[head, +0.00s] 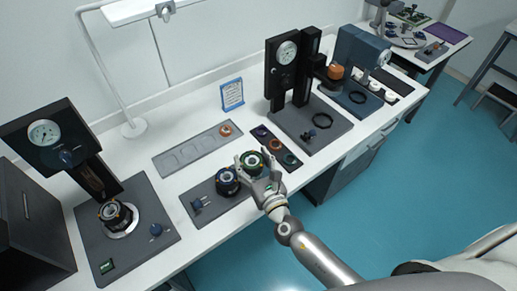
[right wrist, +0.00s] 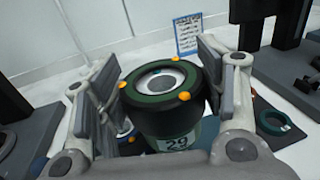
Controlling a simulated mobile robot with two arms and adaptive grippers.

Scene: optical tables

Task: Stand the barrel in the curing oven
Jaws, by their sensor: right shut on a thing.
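The barrel (head: 252,162) is a dark cylinder with a green ring around its top and a pale lens face. My right gripper (head: 260,172) is shut on it, above the front part of the bench. In the right wrist view, the barrel (right wrist: 165,105) stands between the two fingers, roughly upright, with a label reading 29 and small orange dots on its rim. A dark grey box with a handle (head: 28,215) at the left edge may be the curing oven; its inside is not visible. My left gripper is out of view.
A blue-ringed barrel (head: 228,181) sits on a grey plate (head: 205,212) left of my gripper. A gauge press (head: 60,150) holds another barrel (head: 115,214). A ring tray (head: 272,146), second press (head: 288,75), sign (head: 232,94) and lamp post (head: 110,75) stand around.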

